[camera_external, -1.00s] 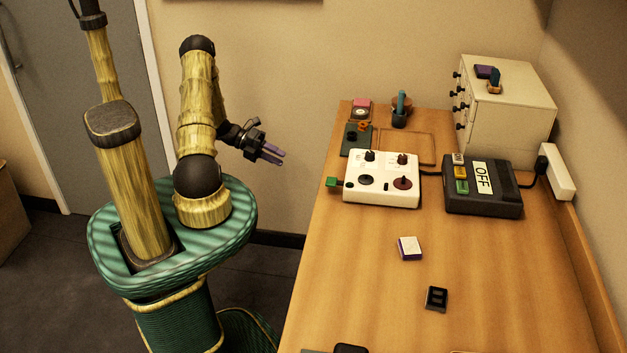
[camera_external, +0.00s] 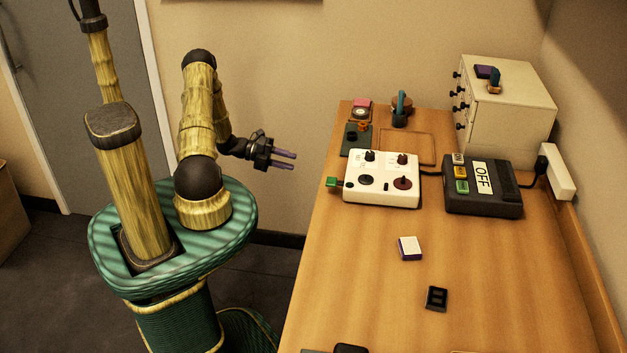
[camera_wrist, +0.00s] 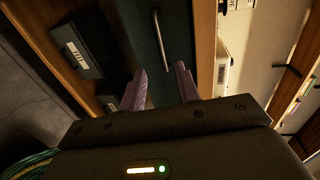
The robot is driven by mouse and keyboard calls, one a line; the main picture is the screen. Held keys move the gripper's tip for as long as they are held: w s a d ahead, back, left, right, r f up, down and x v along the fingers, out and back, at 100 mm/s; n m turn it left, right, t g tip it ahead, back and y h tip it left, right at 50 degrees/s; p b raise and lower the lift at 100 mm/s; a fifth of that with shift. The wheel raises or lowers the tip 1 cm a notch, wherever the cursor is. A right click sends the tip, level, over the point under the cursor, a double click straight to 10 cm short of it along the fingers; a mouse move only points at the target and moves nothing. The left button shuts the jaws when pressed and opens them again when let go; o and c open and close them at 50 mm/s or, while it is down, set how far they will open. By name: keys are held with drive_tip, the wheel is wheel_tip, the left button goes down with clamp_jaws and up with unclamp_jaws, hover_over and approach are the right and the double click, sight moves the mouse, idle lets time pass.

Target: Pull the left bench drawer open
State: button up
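My gripper (camera_external: 293,160) is in the air left of the bench (camera_external: 490,280), with its two purple fingers apart and pointing at the bench. In the wrist view my gripper (camera_wrist: 160,69) is open and empty. Ahead of it is a dark green drawer front (camera_wrist: 142,22) with a metal bar handle (camera_wrist: 160,38). The handle lies ahead of the gap between the fingertips and looks apart from them. The drawer front looks shut. It is hidden in the external view, and I cannot tell for certain that it is the left drawer.
A white control box (camera_external: 382,190) with a green knob (camera_external: 332,182) overhanging the bench edge is near my gripper. A black OFF box (camera_external: 482,200) and a cream drawer cabinet (camera_external: 515,105) stand farther right. A dark labelled box (camera_wrist: 76,50) sits left in the wrist view.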

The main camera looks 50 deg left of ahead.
drive_tip(key=x, duration=1.1)
drive_tip(key=shift+w+d+p, duration=0.25)
drive_tip(key=shift+p, duration=0.05)
clamp_jaws()
